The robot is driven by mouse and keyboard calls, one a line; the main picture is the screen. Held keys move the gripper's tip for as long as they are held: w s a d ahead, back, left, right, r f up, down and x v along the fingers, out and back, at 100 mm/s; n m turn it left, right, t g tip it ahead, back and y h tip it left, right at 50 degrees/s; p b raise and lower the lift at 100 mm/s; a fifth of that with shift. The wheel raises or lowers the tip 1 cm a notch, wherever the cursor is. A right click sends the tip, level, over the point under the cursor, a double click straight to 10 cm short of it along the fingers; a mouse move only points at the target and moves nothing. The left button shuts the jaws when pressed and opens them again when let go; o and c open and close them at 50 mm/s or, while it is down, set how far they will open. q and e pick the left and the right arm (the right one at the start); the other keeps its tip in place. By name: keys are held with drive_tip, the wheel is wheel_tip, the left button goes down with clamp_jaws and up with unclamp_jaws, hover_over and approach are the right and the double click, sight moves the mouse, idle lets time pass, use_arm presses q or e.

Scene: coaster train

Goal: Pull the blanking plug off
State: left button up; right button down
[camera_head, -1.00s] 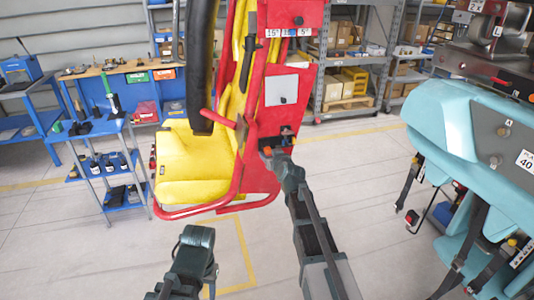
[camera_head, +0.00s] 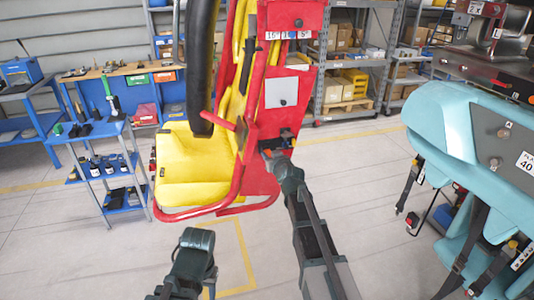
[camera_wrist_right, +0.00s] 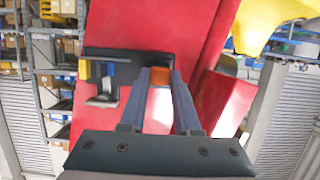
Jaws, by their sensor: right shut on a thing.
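My right gripper (camera_wrist_right: 160,82) is shut on the orange blanking plug (camera_wrist_right: 159,77) at the dark recess (camera_wrist_right: 112,66) in the red panel (camera_wrist_right: 150,25). The plug sits between the two fingers; I cannot tell whether it is still seated. In the head view, my right gripper (camera_head: 276,148) reaches the lower part of the red panel (camera_head: 262,180), and the plug is mostly hidden.
The yellow seat (camera_head: 185,165) and red tube frame stand left of my right gripper. A teal car body (camera_head: 470,130) with hanging straps fills the right side. A blue cart (camera_head: 98,132) stands at left. Floor between the red panel and teal body is clear.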

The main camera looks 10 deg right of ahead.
drive_tip(key=shift+s, duration=0.3)
drive_tip(key=shift+s+d, duration=0.1)
drive_tip(key=shift+s, duration=2.1)
